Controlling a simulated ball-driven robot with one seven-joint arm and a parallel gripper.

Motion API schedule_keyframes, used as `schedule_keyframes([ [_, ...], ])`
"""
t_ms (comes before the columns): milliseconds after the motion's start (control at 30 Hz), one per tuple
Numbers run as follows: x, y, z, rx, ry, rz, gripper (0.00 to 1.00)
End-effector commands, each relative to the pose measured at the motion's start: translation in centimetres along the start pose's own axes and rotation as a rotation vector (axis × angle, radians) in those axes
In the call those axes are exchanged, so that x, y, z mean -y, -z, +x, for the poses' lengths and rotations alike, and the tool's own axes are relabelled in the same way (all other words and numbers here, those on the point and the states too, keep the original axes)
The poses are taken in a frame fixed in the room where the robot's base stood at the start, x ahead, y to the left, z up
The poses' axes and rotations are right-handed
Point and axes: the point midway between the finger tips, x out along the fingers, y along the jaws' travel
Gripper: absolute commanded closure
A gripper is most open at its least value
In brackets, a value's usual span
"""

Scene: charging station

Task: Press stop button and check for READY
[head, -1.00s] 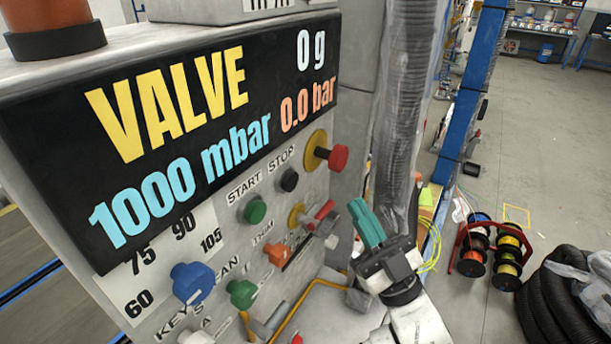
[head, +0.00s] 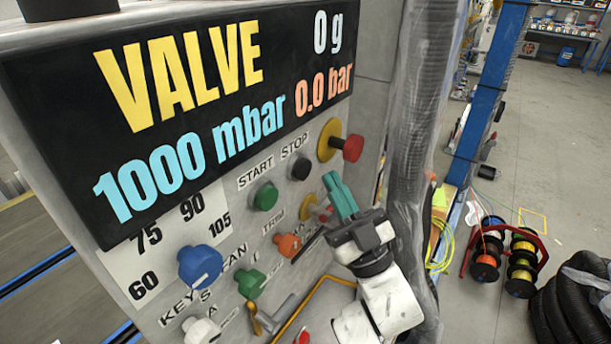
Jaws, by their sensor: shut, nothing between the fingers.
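The black stop button (head: 301,169) sits on the grey panel under the label STOP (head: 295,146), right of the green start button (head: 265,196). The black display (head: 190,105) above reads VALVE, 0 g, 1000 mbar and 0.0 bar; READY is not shown on it. My gripper (head: 332,178) has teal fingers, closed together and empty. In the picture, its tips are a little right of and slightly below the stop button, apart from it. It partly covers the red-handled valve below the red knob.
A red mushroom knob (head: 352,148) on a yellow base sticks out just above my gripper. Blue (head: 199,266), orange (head: 288,245) and green (head: 250,283) knobs sit lower on the panel. A thick grey hose (head: 412,150) hangs close on the right.

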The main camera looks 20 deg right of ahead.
Motion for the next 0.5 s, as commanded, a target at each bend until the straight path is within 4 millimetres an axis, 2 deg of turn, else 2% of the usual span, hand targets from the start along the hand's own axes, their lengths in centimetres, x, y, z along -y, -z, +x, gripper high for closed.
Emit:
schedule_keyframes([
  [200, 0.8, -0.9, 1.0, 0.000, 0.001, 0.000, 1.00],
  [500, 0.9, -0.9, 1.2, 0.001, 0.001, 0.000, 1.00],
])
